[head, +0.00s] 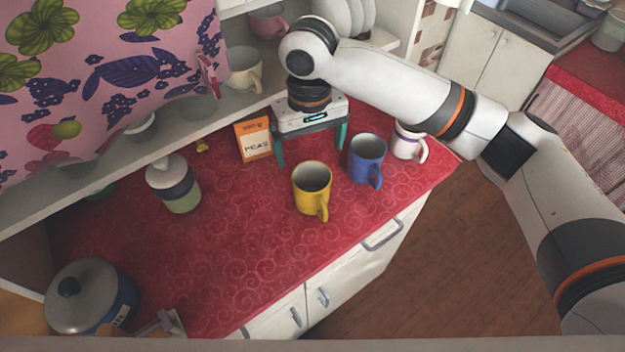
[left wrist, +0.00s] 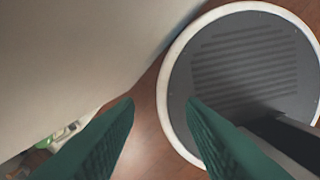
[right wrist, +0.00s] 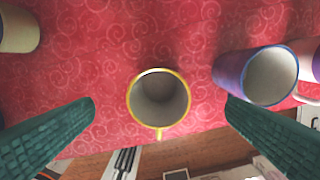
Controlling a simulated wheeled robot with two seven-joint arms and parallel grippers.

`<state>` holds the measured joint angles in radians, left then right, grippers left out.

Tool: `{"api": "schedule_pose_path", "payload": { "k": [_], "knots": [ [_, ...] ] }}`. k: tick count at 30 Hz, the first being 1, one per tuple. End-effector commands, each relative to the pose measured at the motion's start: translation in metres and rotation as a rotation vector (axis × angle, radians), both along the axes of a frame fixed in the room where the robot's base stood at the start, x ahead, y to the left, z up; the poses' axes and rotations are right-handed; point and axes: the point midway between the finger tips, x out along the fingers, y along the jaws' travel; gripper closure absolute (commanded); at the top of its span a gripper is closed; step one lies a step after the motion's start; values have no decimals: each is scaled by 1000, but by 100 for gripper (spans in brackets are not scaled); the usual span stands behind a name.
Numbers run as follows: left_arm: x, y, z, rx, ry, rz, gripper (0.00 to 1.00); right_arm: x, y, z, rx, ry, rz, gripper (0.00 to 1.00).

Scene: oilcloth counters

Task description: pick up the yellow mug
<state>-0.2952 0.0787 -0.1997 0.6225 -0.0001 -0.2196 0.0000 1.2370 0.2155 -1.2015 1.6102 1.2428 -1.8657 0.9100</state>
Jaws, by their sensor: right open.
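The yellow mug (head: 312,188) stands upright on the red counter in the head view, its handle toward the counter's front edge. The right wrist view shows the yellow mug (right wrist: 159,98) from above, its pale inside empty. My right gripper (head: 311,141) is open and empty above the counter, behind the mug in the head view. In the right wrist view its green fingers (right wrist: 160,108) are spread wide, with the mug between them in the picture and not touched. My left gripper (left wrist: 160,100) is open and empty in the left wrist view, over the floor beside my base.
A blue mug (head: 366,160) stands right of the yellow one, with a white mug (head: 408,143) beyond it. An orange box (head: 253,140) and a jar (head: 174,184) stand to the left. A lidded pot (head: 92,297) is at front left. The red counter (head: 225,260) is clear at front.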

Motion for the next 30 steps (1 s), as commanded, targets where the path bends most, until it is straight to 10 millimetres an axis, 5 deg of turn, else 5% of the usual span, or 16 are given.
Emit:
{"api": "schedule_pose_path", "payload": {
  "k": [12, 21, 30],
  "knots": [
    [-14, 1, 15, 2, 21, 0, 64, -2, 0, -53, 1, 0, 3, 5],
    [-4, 0, 34, 1, 7, -1, 64, -8, -5, -93, 0, 1, 4, 5],
    [-3, 0, 35, 0, 4, -1, 64, -8, -4, -106, 2, -2, 5, 5]
  ]
}}
